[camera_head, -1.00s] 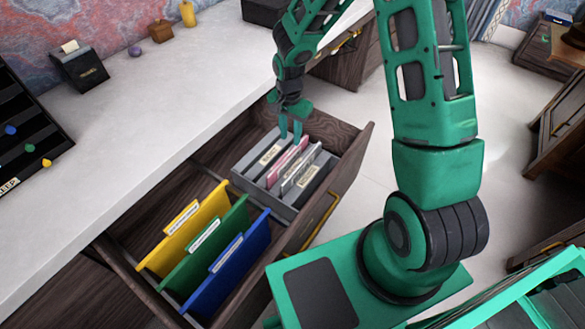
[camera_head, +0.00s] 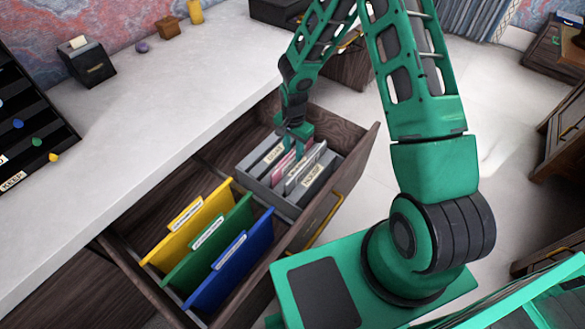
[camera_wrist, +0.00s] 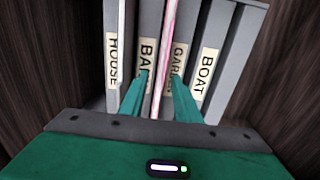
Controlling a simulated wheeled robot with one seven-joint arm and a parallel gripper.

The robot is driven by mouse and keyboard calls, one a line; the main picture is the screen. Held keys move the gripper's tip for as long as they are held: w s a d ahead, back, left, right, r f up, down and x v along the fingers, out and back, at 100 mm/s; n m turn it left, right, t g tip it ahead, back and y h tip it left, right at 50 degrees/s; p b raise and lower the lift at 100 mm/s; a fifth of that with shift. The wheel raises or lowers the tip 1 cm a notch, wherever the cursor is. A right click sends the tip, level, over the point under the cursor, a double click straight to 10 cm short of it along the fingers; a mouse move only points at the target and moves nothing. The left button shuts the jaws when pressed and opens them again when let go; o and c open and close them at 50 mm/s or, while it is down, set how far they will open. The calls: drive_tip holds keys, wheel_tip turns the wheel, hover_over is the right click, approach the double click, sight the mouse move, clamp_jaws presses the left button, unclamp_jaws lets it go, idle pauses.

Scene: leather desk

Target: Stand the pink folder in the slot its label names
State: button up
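The pink folder (camera_wrist: 163,60) stands on edge in the grey slotted rack (camera_wrist: 230,45); its own label cannot be read. In the wrist view it runs between the panels marked "BA…" and "GAR…", whose labels are partly covered by my fingers. My gripper (camera_wrist: 160,76) points down into the rack, with one finger on each side of the folder and visible gaps between, so it looks open. In the head view my gripper (camera_head: 293,140) is over the rack and hides much of the pink folder (camera_head: 284,164).
The rack sits at the far end of an open wooden drawer (camera_head: 345,163). Other labels read "HOUSE" (camera_wrist: 112,60) and "BOAT" (camera_wrist: 207,70). Yellow (camera_head: 187,225), green (camera_head: 205,250) and blue (camera_head: 232,265) folders stand nearer in the drawer. The white desktop (camera_head: 170,120) beside it is largely clear.

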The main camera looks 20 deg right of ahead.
drive_tip(key=shift+f, duration=0.95)
clamp_jaws()
idle(0.7)
